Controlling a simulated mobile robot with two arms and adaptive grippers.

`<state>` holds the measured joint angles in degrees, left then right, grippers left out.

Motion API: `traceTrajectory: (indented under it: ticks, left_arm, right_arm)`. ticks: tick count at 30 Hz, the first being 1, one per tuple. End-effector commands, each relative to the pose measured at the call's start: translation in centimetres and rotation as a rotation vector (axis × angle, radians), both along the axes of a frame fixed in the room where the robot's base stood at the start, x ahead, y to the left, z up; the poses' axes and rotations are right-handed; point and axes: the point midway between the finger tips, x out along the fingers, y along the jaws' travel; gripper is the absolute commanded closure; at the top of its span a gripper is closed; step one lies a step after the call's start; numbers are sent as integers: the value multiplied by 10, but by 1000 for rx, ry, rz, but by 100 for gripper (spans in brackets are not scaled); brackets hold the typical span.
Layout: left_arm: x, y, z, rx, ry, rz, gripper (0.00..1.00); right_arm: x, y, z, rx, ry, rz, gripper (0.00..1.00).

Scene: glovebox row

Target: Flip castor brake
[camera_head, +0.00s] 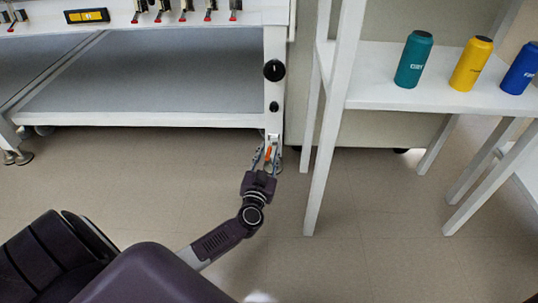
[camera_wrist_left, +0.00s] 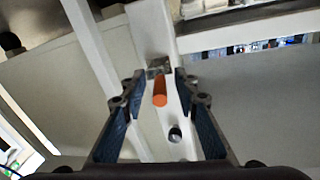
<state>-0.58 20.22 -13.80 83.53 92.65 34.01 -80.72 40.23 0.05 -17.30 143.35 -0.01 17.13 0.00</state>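The castor brake shows as a small orange lever (camera_head: 268,153) low on the front leg of the white glovebox frame, near the castor (camera_head: 275,165). In the left wrist view the orange lever (camera_wrist_left: 160,91) sticks out from a metal bracket (camera_wrist_left: 158,67). My left gripper (camera_head: 266,152) is at the lever, its fingers on either side of it. In the left wrist view the fingers (camera_wrist_left: 158,90) are apart, with gaps between them and the lever. The gripper is open and holds nothing. My right gripper is not in view.
A white shelf (camera_head: 370,90) stands just right of the leg, with a teal bottle (camera_head: 413,60), a yellow bottle (camera_head: 471,64) and a blue bottle (camera_head: 521,69) on it. Its front leg (camera_head: 325,150) is close to my left gripper. Floor (camera_head: 130,180) in front is clear.

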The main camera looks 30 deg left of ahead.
Motion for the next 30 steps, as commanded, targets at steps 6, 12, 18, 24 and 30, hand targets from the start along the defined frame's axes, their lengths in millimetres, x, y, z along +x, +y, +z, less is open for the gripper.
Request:
traceTrajectory:
  ticks: [6,12,18,24,30]
  left_arm:
    - [0,0,1,0,-1,0,74]
    - [0,0,1,0,-1,0,96]
    - [0,0,1,0,-1,0,100]
    - [0,0,1,0,-1,0,100]
    - [-4,-2,3,2,1,-16,100]
  right_arm:
    - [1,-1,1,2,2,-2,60]
    - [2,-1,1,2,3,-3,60]
    - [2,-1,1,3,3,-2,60]
    - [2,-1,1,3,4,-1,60]
    - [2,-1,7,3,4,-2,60]
